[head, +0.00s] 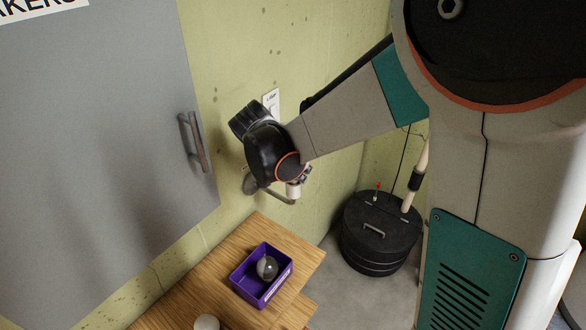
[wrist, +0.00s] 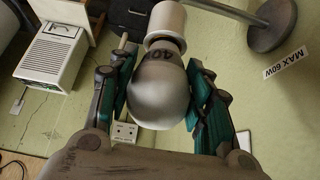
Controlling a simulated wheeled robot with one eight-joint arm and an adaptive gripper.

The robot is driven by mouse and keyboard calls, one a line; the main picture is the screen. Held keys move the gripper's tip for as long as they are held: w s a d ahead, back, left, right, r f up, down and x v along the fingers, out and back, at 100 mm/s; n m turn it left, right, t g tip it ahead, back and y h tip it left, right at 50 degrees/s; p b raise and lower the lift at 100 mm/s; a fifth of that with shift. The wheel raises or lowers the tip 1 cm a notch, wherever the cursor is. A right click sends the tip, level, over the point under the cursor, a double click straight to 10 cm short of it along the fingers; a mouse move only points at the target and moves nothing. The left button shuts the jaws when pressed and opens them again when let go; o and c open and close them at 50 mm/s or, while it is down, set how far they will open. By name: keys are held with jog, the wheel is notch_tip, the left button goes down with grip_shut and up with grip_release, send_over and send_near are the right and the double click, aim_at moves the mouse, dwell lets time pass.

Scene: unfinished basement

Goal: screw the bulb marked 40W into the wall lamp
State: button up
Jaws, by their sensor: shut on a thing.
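The 40W bulb (wrist: 158,96) is a frosted grey globe with a dark "40" near its neck; the rest of the mark is not readable. My gripper (wrist: 160,88) is shut on it, with teal finger pads on both sides of the globe. The bulb's neck lines up with the white socket (wrist: 166,20) of the wall lamp and meets its mouth; I cannot tell how deep it sits. The lamp's round grey wall plate (wrist: 262,22) is at upper right. In the head view the lamp's socket (head: 293,190) shows below my wrist, which hides the bulb.
A purple box (head: 244,284) holding another bulb (head: 267,267) stands on a wooden surface (head: 222,268) below the lamp. A pale round object (head: 207,322) is at its front. A grey cabinet (head: 100,130) is left, and a black lidded bin (head: 380,235) stands in the corner.

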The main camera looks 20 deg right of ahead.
jog(key=shift+w+m+g+h+b, duration=0.1)
jog(key=shift+m+g+h+b, duration=0.3)
jog(key=shift+m, duration=0.7)
jog(key=shift+m+g, duration=0.4)
jog(key=shift+m, duration=0.2)
jog(key=m+g, duration=0.1)
jog(key=m, duration=0.1)
jog(key=shift+m+g, duration=0.3)
jog(key=shift+m, duration=0.4)
jog(key=m+g, duration=0.2)
jog(key=m, duration=0.1)
jog(key=shift+m+b, duration=0.3)
jog(key=shift+b, duration=0.1)
